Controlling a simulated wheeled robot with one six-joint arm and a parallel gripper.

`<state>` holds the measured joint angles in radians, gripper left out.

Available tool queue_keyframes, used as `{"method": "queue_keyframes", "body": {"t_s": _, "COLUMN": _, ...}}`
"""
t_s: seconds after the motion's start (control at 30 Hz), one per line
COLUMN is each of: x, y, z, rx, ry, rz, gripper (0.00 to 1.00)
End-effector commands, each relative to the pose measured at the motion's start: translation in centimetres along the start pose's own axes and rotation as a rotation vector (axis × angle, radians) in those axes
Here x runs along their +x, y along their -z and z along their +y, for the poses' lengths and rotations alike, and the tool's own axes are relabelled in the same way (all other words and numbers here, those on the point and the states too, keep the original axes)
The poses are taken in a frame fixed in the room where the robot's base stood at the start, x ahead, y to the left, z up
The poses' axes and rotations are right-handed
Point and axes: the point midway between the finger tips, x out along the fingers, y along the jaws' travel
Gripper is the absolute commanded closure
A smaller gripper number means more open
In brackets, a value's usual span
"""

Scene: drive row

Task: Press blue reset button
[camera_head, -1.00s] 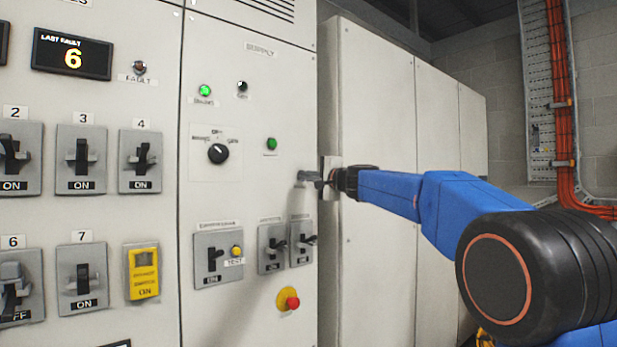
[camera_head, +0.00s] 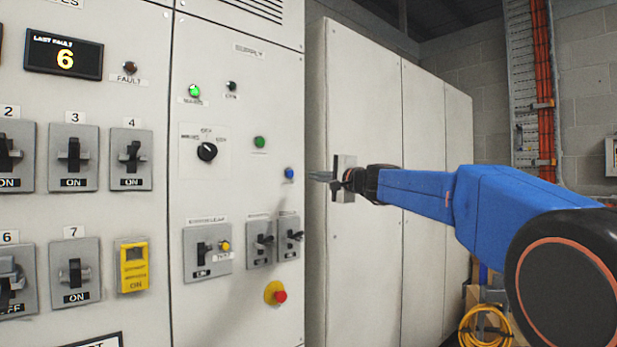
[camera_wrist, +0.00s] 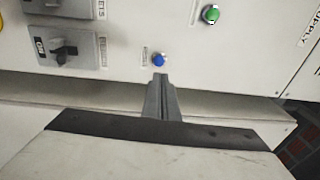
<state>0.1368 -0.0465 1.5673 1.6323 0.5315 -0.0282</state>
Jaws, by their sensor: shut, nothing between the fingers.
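The blue button (camera_head: 290,174) is a small round knob at the right edge of the supply panel (camera_head: 240,120) in the head view. It also shows in the wrist view (camera_wrist: 159,60), just beyond my fingertips. My gripper (camera_head: 314,176) is shut and empty, its fingers pointing left toward the button at about its height. In the wrist view my gripper (camera_wrist: 160,78) lines up just below the button. A narrow gap seems to show between tips and button in the head view; whether they touch I cannot tell for sure.
A green button (camera_head: 259,142) sits above left of the blue one. A rotary selector (camera_head: 207,151) is further left. Grey switches (camera_head: 290,237) and a red emergency button (camera_head: 279,296) are below. Tall grey cabinets (camera_head: 365,260) stand behind my arm. A yellow hose (camera_head: 484,330) lies at the lower right.

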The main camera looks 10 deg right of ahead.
Motion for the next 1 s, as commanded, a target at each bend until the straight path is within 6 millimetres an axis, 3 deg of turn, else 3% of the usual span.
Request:
{"method": "queue_keyframes", "body": {"t_s": 0.2, "x": -1.6, "y": 0.0, "z": 0.0, "rx": 0.0, "ry": 0.0, "rz": -0.001, "gripper": 1.0}}
{"method": "queue_keyframes", "body": {"t_s": 0.77, "x": -1.9, "y": -0.3, "z": 0.1, "rx": -0.007, "ry": -0.005, "rz": -0.004, "gripper": 1.0}}
{"method": "queue_keyframes", "body": {"t_s": 0.87, "x": -2.9, "y": -1.6, "z": 1.2, "rx": -0.043, "ry": -0.036, "rz": -0.022, "gripper": 1.0}}
{"method": "queue_keyframes", "body": {"t_s": 1.0, "x": -6.4, "y": -5.5, "z": 5.0, "rx": -0.16, "ry": -0.139, "rz": -0.083, "gripper": 1.0}}
